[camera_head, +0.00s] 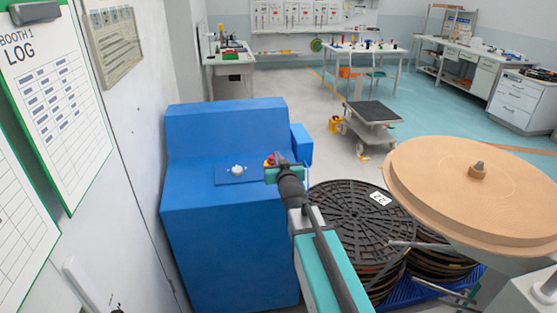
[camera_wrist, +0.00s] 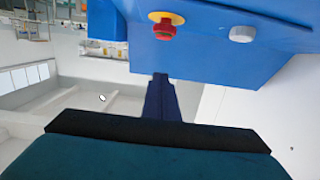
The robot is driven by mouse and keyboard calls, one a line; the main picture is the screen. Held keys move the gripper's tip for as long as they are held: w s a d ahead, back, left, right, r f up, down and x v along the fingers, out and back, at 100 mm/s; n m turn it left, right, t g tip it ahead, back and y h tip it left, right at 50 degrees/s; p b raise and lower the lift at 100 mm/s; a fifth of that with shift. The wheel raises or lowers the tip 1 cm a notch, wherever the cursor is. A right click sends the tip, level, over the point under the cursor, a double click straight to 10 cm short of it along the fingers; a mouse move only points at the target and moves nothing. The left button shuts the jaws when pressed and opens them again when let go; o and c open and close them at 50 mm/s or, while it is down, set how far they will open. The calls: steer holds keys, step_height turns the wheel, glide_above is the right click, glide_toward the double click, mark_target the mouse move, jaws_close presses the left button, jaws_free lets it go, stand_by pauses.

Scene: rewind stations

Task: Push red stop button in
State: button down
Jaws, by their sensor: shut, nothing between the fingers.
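The red stop button (camera_wrist: 166,31) sits on a yellow collar (camera_wrist: 168,17) on the blue machine (camera_wrist: 225,65). It stands out from the blue face. In the head view the red stop button (camera_head: 269,161) shows only in part, just left of my gripper (camera_head: 281,161), which hides the rest. In the wrist view my gripper (camera_wrist: 160,77) is shut and empty, its dark fingers together. Its tips lie below the button in that picture, with blue surface showing between them. I see no contact with the button.
A pale knob (camera_head: 237,170) sits left of the button on the machine's panel. Stacked black reels (camera_head: 350,215) and a round tan disc (camera_head: 430,170) stand right of my arm. A wall with log sheets (camera_head: 60,100) is at left. A cart (camera_head: 372,112) stands behind.

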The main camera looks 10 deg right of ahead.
steer(key=shift+w+f+b, duration=0.45)
steer(key=shift+w+f, duration=0.35)
steer(key=shift+w, duration=0.6)
steer(key=shift+w+f+b, duration=0.5)
steer(key=shift+w+f, duration=0.3)
steer(key=shift+w, duration=0.55)
steer(key=shift+w+f+b, duration=0.45)
steer(key=shift+w+f, duration=0.35)
steer(key=shift+w, duration=0.6)
steer(key=shift+f, duration=0.15)
